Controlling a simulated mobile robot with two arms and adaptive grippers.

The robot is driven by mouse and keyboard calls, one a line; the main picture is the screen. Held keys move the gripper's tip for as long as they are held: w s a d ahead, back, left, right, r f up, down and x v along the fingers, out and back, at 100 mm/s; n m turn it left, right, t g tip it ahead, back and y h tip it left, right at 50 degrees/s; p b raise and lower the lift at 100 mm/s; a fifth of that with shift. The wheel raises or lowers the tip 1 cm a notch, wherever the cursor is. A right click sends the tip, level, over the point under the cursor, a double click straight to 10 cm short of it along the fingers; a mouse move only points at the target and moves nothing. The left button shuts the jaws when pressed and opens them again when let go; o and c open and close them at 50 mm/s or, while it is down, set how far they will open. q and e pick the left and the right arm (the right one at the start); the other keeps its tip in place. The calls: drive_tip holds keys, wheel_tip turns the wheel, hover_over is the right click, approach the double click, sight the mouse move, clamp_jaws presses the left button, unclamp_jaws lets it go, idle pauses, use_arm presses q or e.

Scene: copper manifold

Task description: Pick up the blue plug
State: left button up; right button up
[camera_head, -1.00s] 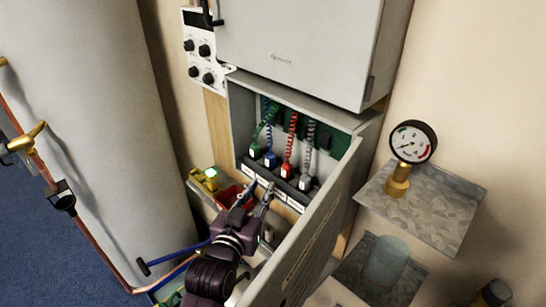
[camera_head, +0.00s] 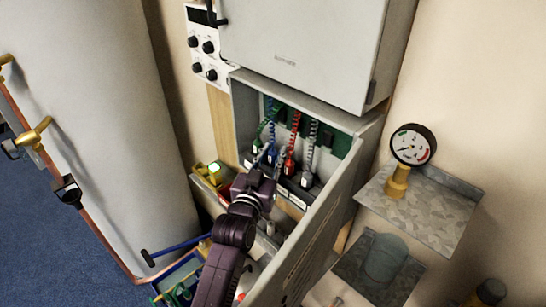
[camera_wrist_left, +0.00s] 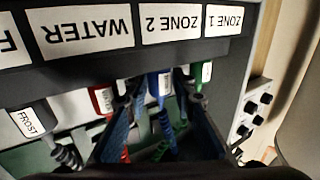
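The blue plug (camera_head: 271,154) sits in the black panel of the open cabinet, between the green and red plugs. Its blue coiled cable runs up behind it. My left gripper (camera_head: 271,160) reaches into the cabinet from below, its fingertips at the blue plug. In the left wrist view, which is upside down, the blue plug (camera_wrist_left: 160,86) shows between the two spread fingers of the open left gripper (camera_wrist_left: 158,98). Whether the fingers touch it I cannot tell. My right gripper is in no view.
The green plug (camera_wrist_left: 206,73) and red plug (camera_wrist_left: 104,99) stand close on either side of the fingers. A grey plug (camera_head: 307,180) is farther right. The cabinet's open door (camera_head: 310,245) stands right of my arm. A gauge (camera_head: 411,146) stands on a shelf.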

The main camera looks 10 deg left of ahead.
sight(273, 151)
use_arm(q)
clamp_jaws()
drive_tip(key=shift+r, duration=0.55)
wheel_tip(273, 151, up, 2)
drive_tip(key=shift+r+b, duration=0.15)
drive_tip(key=shift+b, duration=0.3)
drive_tip(key=s+a+b, duration=0.1)
drive_tip(key=s+b, duration=0.2)
drive_tip(key=s, duration=1.5)
drive_tip(key=shift+a, duration=0.3)
drive_tip(key=shift+r, duration=0.1)
